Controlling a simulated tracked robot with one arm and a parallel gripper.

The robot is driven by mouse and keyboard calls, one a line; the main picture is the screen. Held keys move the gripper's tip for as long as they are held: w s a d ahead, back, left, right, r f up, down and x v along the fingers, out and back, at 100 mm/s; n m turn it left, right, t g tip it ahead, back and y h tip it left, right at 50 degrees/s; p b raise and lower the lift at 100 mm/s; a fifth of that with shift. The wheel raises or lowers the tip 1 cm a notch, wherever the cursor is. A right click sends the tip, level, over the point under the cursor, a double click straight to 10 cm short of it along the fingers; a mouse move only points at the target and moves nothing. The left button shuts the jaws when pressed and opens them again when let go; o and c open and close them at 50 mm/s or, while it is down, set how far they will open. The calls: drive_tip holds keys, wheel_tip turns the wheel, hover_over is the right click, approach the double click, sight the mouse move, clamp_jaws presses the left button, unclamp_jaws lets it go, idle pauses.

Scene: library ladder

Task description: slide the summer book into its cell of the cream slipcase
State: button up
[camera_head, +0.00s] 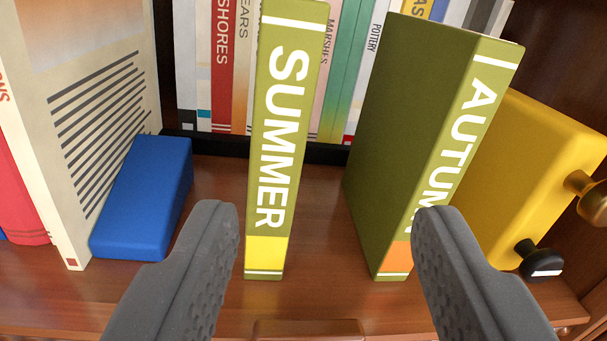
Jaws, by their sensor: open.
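The summer book (278,140) stands upright on the wooden shelf, with its olive green spine facing me, white SUMMER lettering and a yellow band near the foot. My gripper (327,220) is open and empty. Its two dark grey fingers stand in front of the book, one to the left and one to the right, and the spine shows between them, nearer the left finger. The autumn book (445,140) stands to the right, partly behind the right finger. I cannot make out the cream slipcase for certain.
A blue block (145,195) lies left of the summer book, beside a tall cream book or panel (85,110) with dark lines. A yellow block (530,170) stands right of autumn. A row of books (222,70) fills the back. Bare shelf (325,225) lies between summer and autumn.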

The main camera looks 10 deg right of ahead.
sight(273, 194)
wheel_tip(273, 194, down, 3)
drive_tip(key=s+y+p, duration=0.2)
drive_tip(key=s+p, duration=0.1)
drive_tip(key=w, duration=0.9)
drive_tip(key=shift+a+f, duration=0.25)
drive_tip(key=shift+a, duration=0.1)
drive_tip(key=shift+w+a+r+p, duration=0.1)
drive_tip(key=shift+w+p, duration=0.2)
drive_tip(key=shift+w, duration=0.55)
drive_tip(key=shift+w+a+f+p, duration=0.15)
drive_tip(key=shift+w+p, duration=0.1)
drive_tip(key=shift+w, duration=0.6)
drive_tip(key=shift+w+a+r+p, duration=0.15)
drive_tip(key=shift+w+p, duration=0.15)
drive_tip(key=shift+w, duration=0.55)
drive_tip(key=shift+d, duration=0.1)
clamp_jaws()
